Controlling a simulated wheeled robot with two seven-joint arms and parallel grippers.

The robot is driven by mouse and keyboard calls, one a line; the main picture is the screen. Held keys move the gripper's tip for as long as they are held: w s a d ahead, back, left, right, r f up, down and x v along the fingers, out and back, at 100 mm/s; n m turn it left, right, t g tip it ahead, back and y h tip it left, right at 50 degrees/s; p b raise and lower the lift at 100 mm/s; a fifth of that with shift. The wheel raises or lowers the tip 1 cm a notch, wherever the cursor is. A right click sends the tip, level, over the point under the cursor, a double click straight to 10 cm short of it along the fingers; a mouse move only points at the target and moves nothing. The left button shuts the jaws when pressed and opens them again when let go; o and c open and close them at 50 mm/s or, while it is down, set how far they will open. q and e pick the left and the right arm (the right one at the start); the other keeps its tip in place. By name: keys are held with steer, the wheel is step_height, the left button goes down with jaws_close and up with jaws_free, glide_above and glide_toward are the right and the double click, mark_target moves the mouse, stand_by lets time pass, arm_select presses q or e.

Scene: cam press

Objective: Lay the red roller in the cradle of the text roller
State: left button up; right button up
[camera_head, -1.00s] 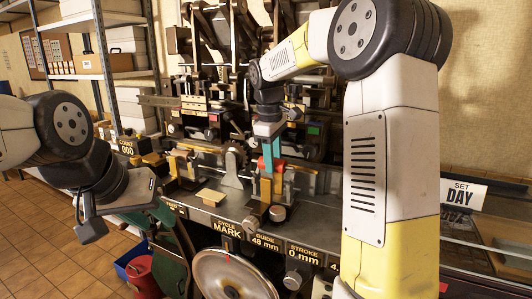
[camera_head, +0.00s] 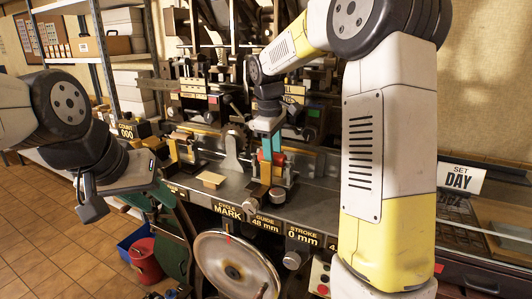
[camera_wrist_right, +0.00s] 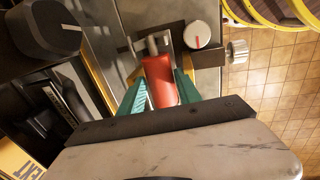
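The red roller (camera_wrist_right: 160,80) lies between the teal fingers of my right gripper (camera_wrist_right: 162,74) in the right wrist view. The fingers appear to press on its two sides. In the head view the red roller (camera_head: 280,157) shows as a small patch beside the teal fingers (camera_head: 270,149), low over the press bed. A grey metal holder (camera_wrist_right: 152,46) is at the roller's far end; I cannot tell whether the roller rests in it. The text roller's cradle is not clearly distinguishable. My left gripper (camera_head: 88,198) hangs away from the press, at the left; its finger opening is unclear.
The press front has labels and knobs, with a handwheel (camera_head: 232,272) below. A tan block (camera_head: 211,180) lies on the bed left of the right gripper. A red bucket (camera_head: 146,258) stands on the floor. A knob with a red mark (camera_wrist_right: 197,35) is close to the roller.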

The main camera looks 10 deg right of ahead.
steer(key=r, duration=0.6)
steer(key=shift+s+a+r, duration=0.3)
steer(key=shift+s+r, duration=0.2)
steer(key=shift+r, duration=0.4)
steer(key=shift+s, duration=0.1)
steer(key=s+d+f+m+t+y, duration=0.1)
steer(key=s+m, duration=0.4)
steer(key=s, duration=0.7)
steer(key=s+d+f+m+t+y, duration=0.2)
steer(key=s+m, duration=0.3)
steer(key=s, duration=0.7)
steer(key=shift+s+f+m+t, duration=0.25)
steer(key=shift+f+m+t, duration=0.05)
steer(key=shift+t, duration=0.6)
